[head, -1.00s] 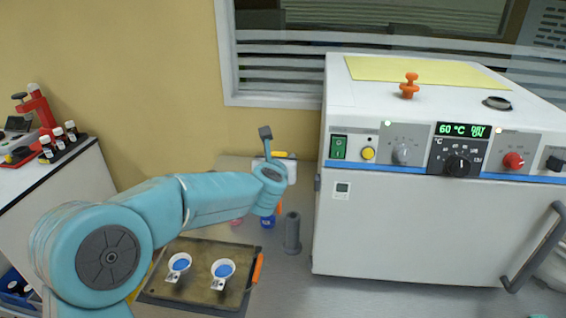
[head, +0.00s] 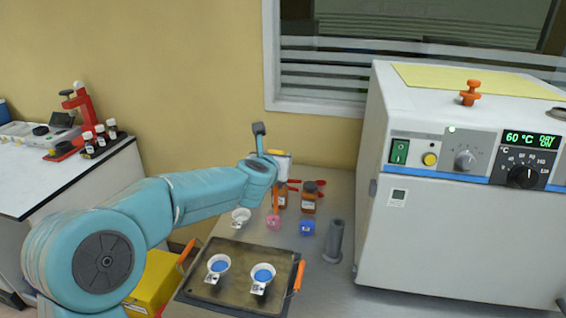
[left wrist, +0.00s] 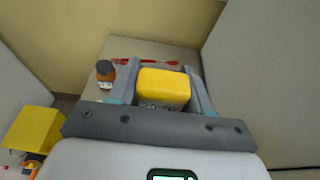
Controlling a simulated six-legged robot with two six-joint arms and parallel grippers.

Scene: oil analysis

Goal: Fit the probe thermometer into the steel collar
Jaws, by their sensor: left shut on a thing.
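My left gripper (left wrist: 162,82) is shut on the yellow body of the probe thermometer (left wrist: 165,88) in the left wrist view. In the head view, my wrist mostly hides the gripper. The probe itself cannot be made out. The steel collar (head: 557,113) seems to be the dark ring on top of the oven, at the right picture edge and partly cut off. The gripper is well left of it. My right gripper is not in view.
A tray (head: 232,287) with two blue-filled cups, brown bottles (head: 310,198) and a grey cylinder (head: 334,241) occupy the bench. A yellow box (head: 155,278) stands left.

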